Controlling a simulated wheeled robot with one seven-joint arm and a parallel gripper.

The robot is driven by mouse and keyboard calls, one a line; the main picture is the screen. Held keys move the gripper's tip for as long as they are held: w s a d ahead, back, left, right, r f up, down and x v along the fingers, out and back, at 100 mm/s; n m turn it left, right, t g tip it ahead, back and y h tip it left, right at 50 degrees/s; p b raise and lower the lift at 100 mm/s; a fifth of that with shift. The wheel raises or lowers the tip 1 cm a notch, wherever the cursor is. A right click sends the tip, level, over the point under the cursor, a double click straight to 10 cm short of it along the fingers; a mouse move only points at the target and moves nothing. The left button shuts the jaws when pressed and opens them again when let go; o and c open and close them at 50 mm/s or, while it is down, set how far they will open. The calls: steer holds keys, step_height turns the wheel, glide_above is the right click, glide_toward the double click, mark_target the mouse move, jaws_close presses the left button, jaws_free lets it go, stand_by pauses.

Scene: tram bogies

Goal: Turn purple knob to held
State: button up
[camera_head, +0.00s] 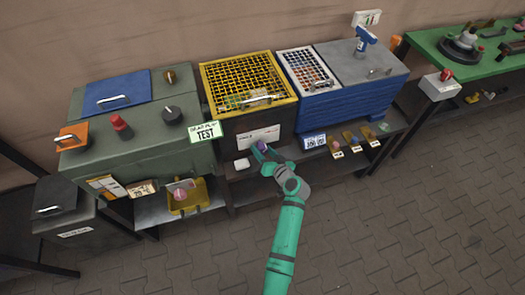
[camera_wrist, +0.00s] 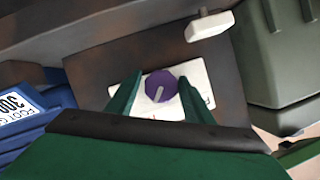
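The purple knob (camera_wrist: 161,87) sits on a white label plate (camera_wrist: 200,98) on a dark brown panel. A pale pointer bar shows on its face. My gripper (camera_wrist: 156,88) is open, with one green finger on each side of the knob. I cannot tell whether the fingers touch it. In the head view the knob (camera_head: 261,145) is partly hidden by my gripper (camera_head: 263,151), at the front of the brown box under the yellow grid. The plate's lettering is mostly hidden, so the "held" mark cannot be read.
A white handle (camera_wrist: 209,26) sticks out close to the plate. A grey-green test cabinet (camera_head: 140,130) stands left of the box, and blue crates (camera_head: 345,103) stand right. A shelf (camera_head: 240,172) runs below. The paved floor in front is clear.

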steer(key=shift+o, duration=0.2)
steer(key=v, duration=1.1)
stand_by(0.4)
